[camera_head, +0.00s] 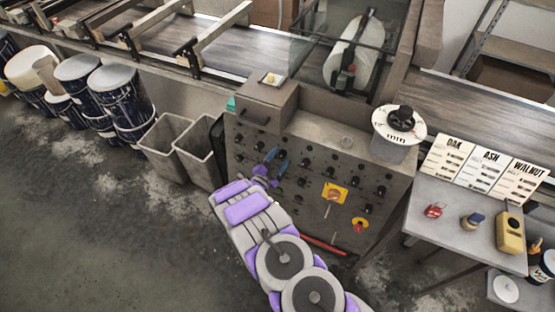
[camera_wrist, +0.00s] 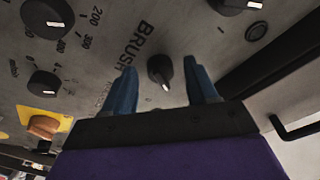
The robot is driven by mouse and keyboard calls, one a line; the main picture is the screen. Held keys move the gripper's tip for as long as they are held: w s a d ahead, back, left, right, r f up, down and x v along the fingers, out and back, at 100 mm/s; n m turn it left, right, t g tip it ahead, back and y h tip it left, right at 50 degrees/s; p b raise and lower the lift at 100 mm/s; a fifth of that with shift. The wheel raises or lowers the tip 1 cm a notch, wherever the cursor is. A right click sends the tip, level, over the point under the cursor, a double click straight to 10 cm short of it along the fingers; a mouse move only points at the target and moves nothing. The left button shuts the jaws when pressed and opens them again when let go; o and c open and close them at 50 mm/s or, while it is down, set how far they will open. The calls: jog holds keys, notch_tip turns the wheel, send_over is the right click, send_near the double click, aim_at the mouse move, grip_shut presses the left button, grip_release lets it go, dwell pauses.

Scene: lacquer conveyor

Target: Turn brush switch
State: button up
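The brush switch (camera_wrist: 160,70) is a small black rotary knob with a pale pointer mark, on a grey panel next to the printed word BRUSH. In the wrist view my gripper (camera_wrist: 165,85) has its two blue fingers spread, one on each side of the knob, with a gap to both. In the head view my gripper (camera_head: 271,160) is at the upper left part of the control panel (camera_head: 318,152). There the switch itself is hard to make out behind the fingers.
Several other black knobs surround it, including a large dial (camera_wrist: 47,14) and a smaller one (camera_wrist: 44,84). A yellow-plated switch (camera_head: 334,193) sits lower on the panel. Grey bins (camera_head: 165,150) stand left, a side table (camera_head: 455,228) right. A conveyor (camera_head: 225,48) runs behind.

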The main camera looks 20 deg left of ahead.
jog(key=s+a+p, duration=0.3)
jog(key=s, duration=1.4)
jog(key=shift+f, duration=0.15)
jog(key=shift+a, duration=0.1)
